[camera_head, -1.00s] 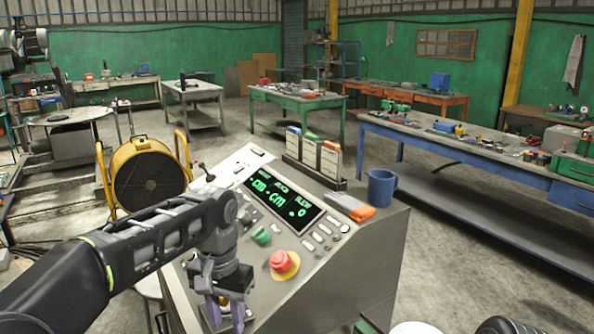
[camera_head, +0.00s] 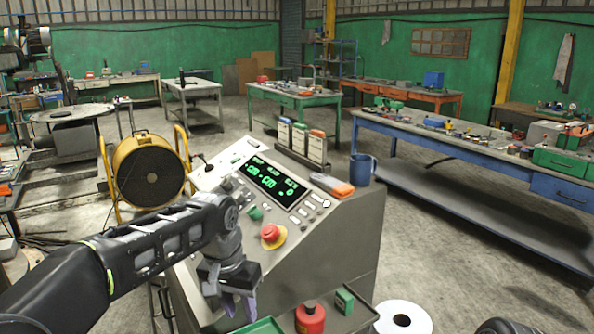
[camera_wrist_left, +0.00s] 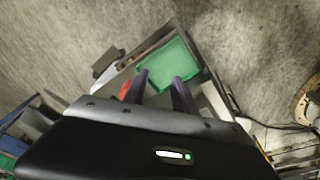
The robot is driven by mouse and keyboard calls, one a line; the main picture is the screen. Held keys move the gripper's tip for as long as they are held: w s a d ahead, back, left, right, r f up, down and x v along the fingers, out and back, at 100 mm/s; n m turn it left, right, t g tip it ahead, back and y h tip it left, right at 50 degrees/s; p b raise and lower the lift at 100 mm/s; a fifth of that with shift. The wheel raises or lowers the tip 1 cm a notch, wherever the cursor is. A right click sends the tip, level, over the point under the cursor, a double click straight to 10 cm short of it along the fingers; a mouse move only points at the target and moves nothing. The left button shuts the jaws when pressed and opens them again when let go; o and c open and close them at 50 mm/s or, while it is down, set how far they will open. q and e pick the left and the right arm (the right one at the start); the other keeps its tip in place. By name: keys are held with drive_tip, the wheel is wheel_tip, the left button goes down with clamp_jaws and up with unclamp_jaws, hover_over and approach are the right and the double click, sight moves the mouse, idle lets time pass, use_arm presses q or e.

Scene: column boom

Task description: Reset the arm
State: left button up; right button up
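My left arm reaches in from the left in the head view, and its gripper (camera_head: 236,304) points down in front of the control console (camera_head: 335,225). In the left wrist view its two purple fingers (camera_wrist_left: 158,86) stand apart with nothing between them. A green tray (camera_wrist_left: 172,66) lies below, beyond the fingertips. The console's sloped face carries a lit green display (camera_head: 272,182), a red push button (camera_head: 270,233) on a yellow base and a green knob (camera_head: 255,213). The gripper is apart from these controls. My right gripper is not in view.
A blue mug (camera_head: 362,167) and an orange-and-grey item (camera_head: 332,186) stand on the console's top, beside a file rack (camera_head: 302,145). A red canister (camera_head: 310,318) and a small green box (camera_head: 344,301) sit low in front. A yellow fan (camera_head: 148,172) stands left.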

use_arm(q)
drive_tip(key=w+d+f+t+h, duration=0.2)
drive_tip(key=d+f, duration=0.5)
drive_tip(key=f, duration=0.2)
drive_tip(key=s+d+f+n+h, duration=0.15)
drive_tip(key=s+f, duration=0.25)
drive_tip(key=f, duration=0.8)
drive_tip(key=s+a+f+n+g, duration=0.1)
drive_tip(key=s+a+f+n, duration=0.1)
drive_tip(key=s+f, duration=0.8)
drive_tip(key=s+a+f+n+g, duration=0.2)
drive_tip(key=s+f, duration=0.8)
drive_tip(key=s, duration=0.6)
drive_tip(key=shift+s+a, duration=0.2)
drive_tip(key=shift+s, duration=0.15)
